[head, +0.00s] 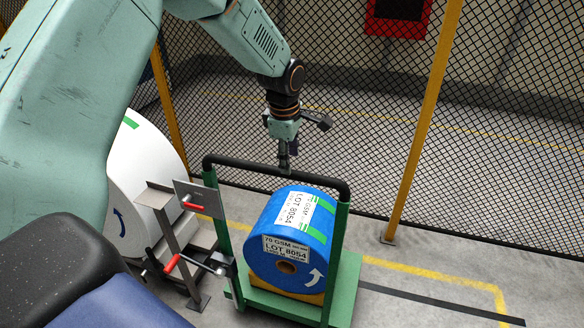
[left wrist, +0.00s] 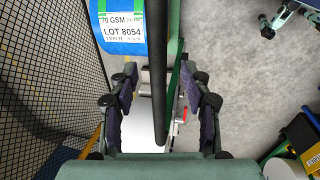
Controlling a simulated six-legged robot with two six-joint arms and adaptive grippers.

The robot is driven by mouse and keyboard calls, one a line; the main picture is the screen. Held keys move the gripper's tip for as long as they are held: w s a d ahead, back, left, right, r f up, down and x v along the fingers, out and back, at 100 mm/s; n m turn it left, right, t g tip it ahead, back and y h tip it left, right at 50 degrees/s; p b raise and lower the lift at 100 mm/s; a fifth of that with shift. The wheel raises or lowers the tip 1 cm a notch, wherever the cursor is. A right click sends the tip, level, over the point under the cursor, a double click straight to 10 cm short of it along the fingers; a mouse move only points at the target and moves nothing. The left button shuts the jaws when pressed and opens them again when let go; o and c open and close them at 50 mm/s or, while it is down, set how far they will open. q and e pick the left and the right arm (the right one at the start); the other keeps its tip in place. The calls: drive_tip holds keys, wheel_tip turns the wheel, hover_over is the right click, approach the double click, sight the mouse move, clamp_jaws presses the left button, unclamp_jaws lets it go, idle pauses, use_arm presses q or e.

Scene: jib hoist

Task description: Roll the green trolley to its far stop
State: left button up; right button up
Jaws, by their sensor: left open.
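The green trolley (head: 342,262) stands on the floor at centre-right in the head view, with a black push bar (head: 240,160) across its top. It carries a blue roll (head: 262,222) labelled LOT 8054. My left gripper (head: 285,152) points down at the bar's middle. In the left wrist view, the black bar (left wrist: 160,75) runs between the spread fingers of my left gripper (left wrist: 160,105), with gaps visible on both sides. The blue roll (left wrist: 118,40) shows at the upper left there. I cannot make out a far stop.
A white roll (head: 137,172) and a grey stand with a red-handled lever (head: 172,264) are close left of the trolley. A mesh fence with a yellow post (head: 424,125) runs behind. A dark floor strip (head: 430,299) and yellow line (head: 425,271) extend right over clear floor.

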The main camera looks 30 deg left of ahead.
use_arm(q)
drive_tip(key=f, duration=0.1)
drive_tip(key=w+f, duration=0.1)
drive_tip(key=f, duration=0.1)
drive_tip(key=a+f, duration=0.1)
drive_tip(key=shift+w+a+f, duration=0.1)
drive_tip(key=shift+w+f, duration=0.1)
drive_tip(key=shift+f, duration=0.3)
drive_tip(key=shift+s+d+r, duration=0.15)
drive_tip(key=shift+s+d, duration=0.1)
drive_tip(key=shift+d, duration=0.25)
drive_tip(key=shift+w+a+f, duration=0.3)
drive_tip(key=shift+a+f, duration=0.05)
drive_tip(key=shift+a, duration=0.1)
drive_tip(key=c, duration=0.4)
drive_tip(key=shift+s+d+r, duration=0.15)
drive_tip(key=c, duration=0.3)
clamp_jaws()
